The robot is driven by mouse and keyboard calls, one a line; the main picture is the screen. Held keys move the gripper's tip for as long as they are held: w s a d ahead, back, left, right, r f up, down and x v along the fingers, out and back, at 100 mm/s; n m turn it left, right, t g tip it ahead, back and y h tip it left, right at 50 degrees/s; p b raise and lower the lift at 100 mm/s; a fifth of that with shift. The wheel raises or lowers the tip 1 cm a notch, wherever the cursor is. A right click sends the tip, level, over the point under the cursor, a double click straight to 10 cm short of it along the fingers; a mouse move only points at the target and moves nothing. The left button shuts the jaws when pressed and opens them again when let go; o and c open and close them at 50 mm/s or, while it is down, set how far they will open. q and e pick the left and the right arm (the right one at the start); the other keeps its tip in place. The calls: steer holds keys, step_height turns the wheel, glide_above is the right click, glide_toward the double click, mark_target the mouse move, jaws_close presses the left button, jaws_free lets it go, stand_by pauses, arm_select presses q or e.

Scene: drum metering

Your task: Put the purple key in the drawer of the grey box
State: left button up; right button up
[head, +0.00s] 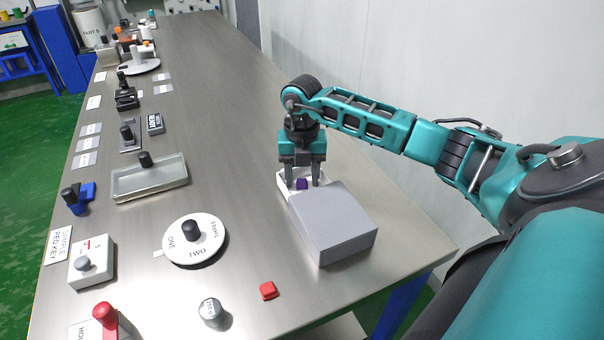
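The grey box (335,222) sits on the table right of the middle. Its white drawer (284,187) is pulled out at the far side of the box. The purple key (302,184) is a small dark purple block and shows at the drawer, between my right gripper's fingers. My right gripper (302,182) points down over the drawer, with its fingers spread on both sides of the key and apart from it. Whether the key rests on the drawer floor is hard to tell. My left gripper is not in view.
A white dial (195,240) with a black knob stands left of the box. A red block (268,290) and a grey cylinder (211,312) are near the front. A metal tray (150,182) and several devices line the left edge. The table beyond the drawer is clear.

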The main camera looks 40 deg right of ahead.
mark_target(302, 181)
step_height(302, 181, up, 12)
steer(key=shift+r+p, duration=0.15)
steer(key=shift+p, duration=0.25)
stand_by(0.3)
stand_by(0.5)
